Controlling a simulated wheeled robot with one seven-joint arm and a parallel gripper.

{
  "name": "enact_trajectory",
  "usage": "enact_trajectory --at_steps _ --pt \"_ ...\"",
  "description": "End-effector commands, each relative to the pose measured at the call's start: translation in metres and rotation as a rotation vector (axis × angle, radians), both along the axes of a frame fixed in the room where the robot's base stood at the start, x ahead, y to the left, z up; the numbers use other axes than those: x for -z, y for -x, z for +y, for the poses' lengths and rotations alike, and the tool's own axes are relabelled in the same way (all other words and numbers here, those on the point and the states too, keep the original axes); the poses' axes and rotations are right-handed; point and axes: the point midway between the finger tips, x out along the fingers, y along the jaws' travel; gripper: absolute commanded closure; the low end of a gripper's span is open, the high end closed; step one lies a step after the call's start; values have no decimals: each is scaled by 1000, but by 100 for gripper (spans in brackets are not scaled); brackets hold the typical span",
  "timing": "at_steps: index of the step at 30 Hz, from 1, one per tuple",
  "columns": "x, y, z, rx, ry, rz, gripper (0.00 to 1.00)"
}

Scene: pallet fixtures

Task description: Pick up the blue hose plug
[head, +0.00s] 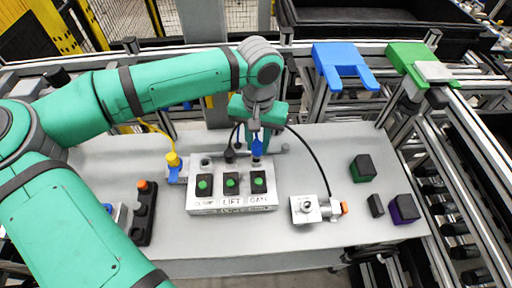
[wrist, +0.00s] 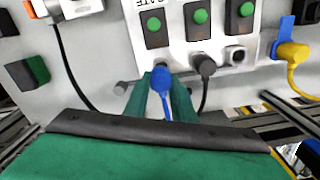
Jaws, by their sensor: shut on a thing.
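The blue hose plug (head: 257,147) stands at the back of the control box (head: 232,209), behind the GATE button. It also shows in the wrist view (wrist: 161,80), with a blue hose running down from it. My gripper (head: 257,136) is shut on the plug, with a green finger on each side in the wrist view (wrist: 161,95). The plug's front end meets the box at its socket; I cannot tell whether it is still seated.
A black plug (wrist: 206,67) sits beside the blue one, and an empty socket (wrist: 238,55) is beyond it. A yellow plug (head: 173,160) stands left of the box. A metal fitting with a black cable (head: 308,208) and dark blocks (head: 362,167) lie to the right.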

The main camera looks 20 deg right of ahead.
Motion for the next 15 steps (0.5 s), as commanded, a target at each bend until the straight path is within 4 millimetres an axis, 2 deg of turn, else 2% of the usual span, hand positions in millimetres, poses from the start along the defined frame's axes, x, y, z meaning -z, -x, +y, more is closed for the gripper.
enact_trajectory --at_steps 8,15 --pt "-57 47 13 -4 -1 -3 99" --pt "-80 100 22 -3 -1 0 99"
